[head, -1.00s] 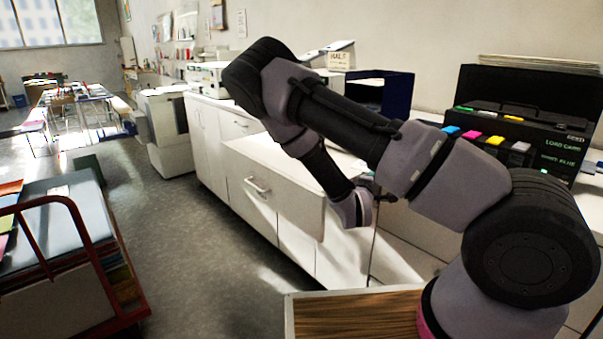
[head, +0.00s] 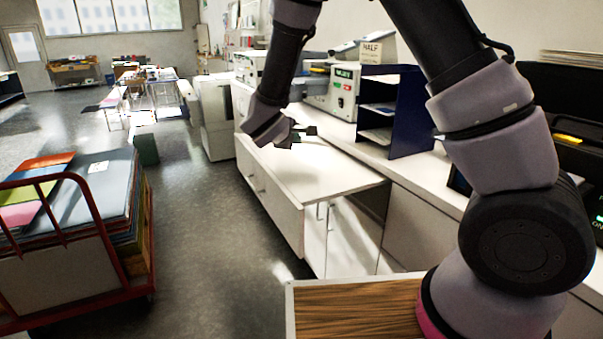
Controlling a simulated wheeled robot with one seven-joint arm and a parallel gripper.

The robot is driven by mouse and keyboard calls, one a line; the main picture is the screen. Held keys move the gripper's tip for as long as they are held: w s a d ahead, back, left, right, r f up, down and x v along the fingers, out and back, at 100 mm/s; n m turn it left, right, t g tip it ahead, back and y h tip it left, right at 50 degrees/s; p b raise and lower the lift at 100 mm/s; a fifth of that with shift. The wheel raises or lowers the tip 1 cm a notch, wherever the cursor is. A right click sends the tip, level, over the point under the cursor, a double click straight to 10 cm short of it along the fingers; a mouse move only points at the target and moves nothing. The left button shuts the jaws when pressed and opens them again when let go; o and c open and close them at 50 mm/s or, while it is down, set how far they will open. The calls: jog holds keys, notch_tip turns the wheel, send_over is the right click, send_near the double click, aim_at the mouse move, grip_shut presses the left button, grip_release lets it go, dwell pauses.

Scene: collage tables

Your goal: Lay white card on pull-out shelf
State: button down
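The white pull-out shelf (head: 325,183) stands out from the counter, with a flat, bright top and a drawer-like front with a handle. My gripper (head: 301,136) is over the far part of this shelf, its dark fingers pointing right. It is small and partly dark in this view, so I cannot tell whether it is open or shut, or whether it holds anything. I cannot make out a separate white card against the white surfaces. How far the gripper is above the shelf is also unclear.
A dark blue upright sorter (head: 400,140) and a machine with a green label (head: 343,88) stand on the counter behind the shelf. A red cart (head: 118,265) loaded with boards is at the left. The grey floor (head: 210,220) between is clear.

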jog(key=f, duration=0.6)
jog(key=a+f, duration=0.1)
jog(key=f, duration=0.1)
jog(key=shift+w+a+f, duration=0.1)
jog(key=shift+w+f, duration=0.1)
jog(key=shift+f, duration=0.2)
jog(key=c, duration=1.3)
grip_release()
jog(key=shift+o, duration=0.2)
jog(key=shift+s, duration=0.1)
jog(key=v, duration=0.7)
jog(key=shift+s+r, duration=0.3)
jog(key=shift+r, duration=0.1)
